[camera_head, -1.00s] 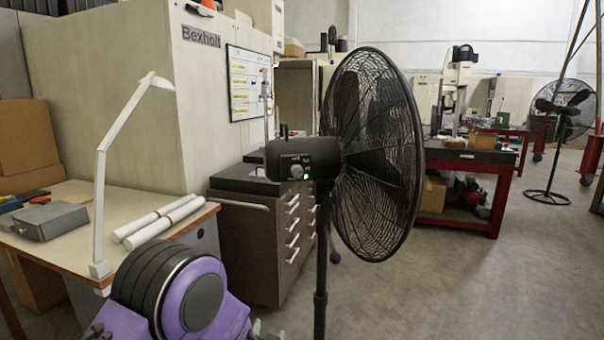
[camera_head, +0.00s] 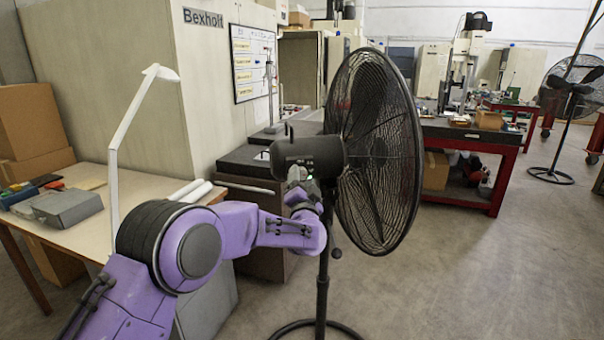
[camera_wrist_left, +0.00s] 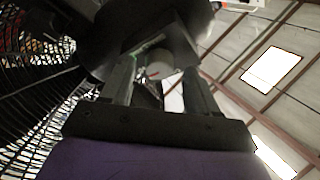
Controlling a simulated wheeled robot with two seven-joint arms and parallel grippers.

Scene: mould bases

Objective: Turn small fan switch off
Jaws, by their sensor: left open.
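The black pedestal fan (camera_head: 375,150) stands in the middle of the head view, its round cage facing right. Its motor housing (camera_head: 305,152) is at the left of the cage, with a small green light near its lower edge. My left gripper (camera_head: 298,180) is just below and in front of the housing, and the wrist partly hides the control panel. In the left wrist view my open gripper (camera_wrist_left: 160,85) has its two fingers on either side of a pale round knob (camera_wrist_left: 160,70) under the dark housing. I cannot tell whether they touch it. My right gripper is not in view.
A wooden desk (camera_head: 140,190) with a white lamp (camera_head: 130,130) and a grey box (camera_head: 65,208) is at the left. A red-framed bench (camera_head: 470,145) is at the back right.

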